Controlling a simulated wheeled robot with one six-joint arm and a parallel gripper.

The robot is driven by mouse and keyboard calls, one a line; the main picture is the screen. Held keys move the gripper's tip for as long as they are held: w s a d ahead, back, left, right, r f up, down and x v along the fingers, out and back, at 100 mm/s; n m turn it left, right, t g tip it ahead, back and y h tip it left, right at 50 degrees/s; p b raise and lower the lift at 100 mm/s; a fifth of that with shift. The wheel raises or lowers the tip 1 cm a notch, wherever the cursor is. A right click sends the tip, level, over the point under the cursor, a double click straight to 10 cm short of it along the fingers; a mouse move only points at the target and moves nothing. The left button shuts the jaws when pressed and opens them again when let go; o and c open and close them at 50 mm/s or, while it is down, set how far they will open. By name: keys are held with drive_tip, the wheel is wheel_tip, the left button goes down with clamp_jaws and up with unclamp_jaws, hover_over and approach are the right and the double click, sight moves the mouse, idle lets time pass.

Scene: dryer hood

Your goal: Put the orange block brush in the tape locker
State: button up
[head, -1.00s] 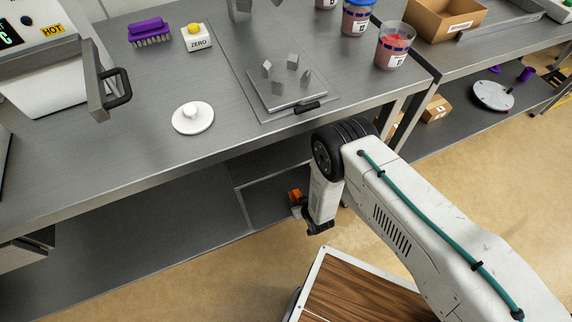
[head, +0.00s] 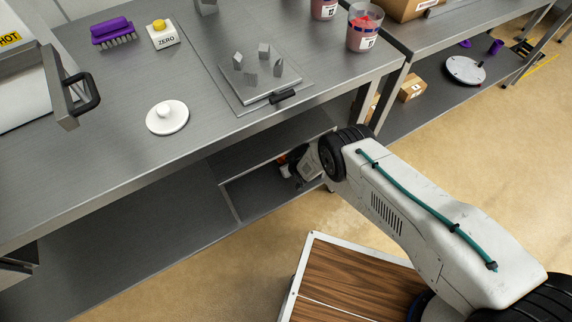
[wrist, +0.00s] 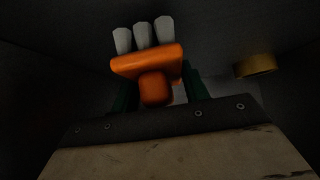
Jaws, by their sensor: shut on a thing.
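The orange block brush (wrist: 147,63) has pale bristle tufts and a rounded grip. In the wrist view it sits between the green fingers of my gripper (wrist: 159,90), which is shut on its grip. In the head view a bit of the brush's orange (head: 282,159) shows at my gripper (head: 290,166), under the table. A compartment with a light frame (head: 228,203), probably the tape locker, lies there below the tabletop. My gripper is at its opening or inside; I cannot tell how deep. In the wrist view a yellow tape roll (wrist: 256,65) is to the right, apart from the brush.
The steel table (head: 130,155) overhangs the compartment. On it are a white knobbed disc (head: 167,118), a purple brush (head: 113,32), a yellow ZERO button (head: 162,34) and a plate with grey blocks (head: 262,85). The wrist view is dark, with close walls.

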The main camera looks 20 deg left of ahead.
drive_tip(key=shift+f, duration=0.5)
drive_tip(key=shift+f, duration=0.15)
drive_tip(key=o, duration=1.1)
drive_tip(key=shift+r, duration=0.35)
drive_tip(key=v, duration=1.1)
drive_tip(key=shift+s+d+r, duration=0.2)
drive_tip(key=shift+s+d, duration=0.05)
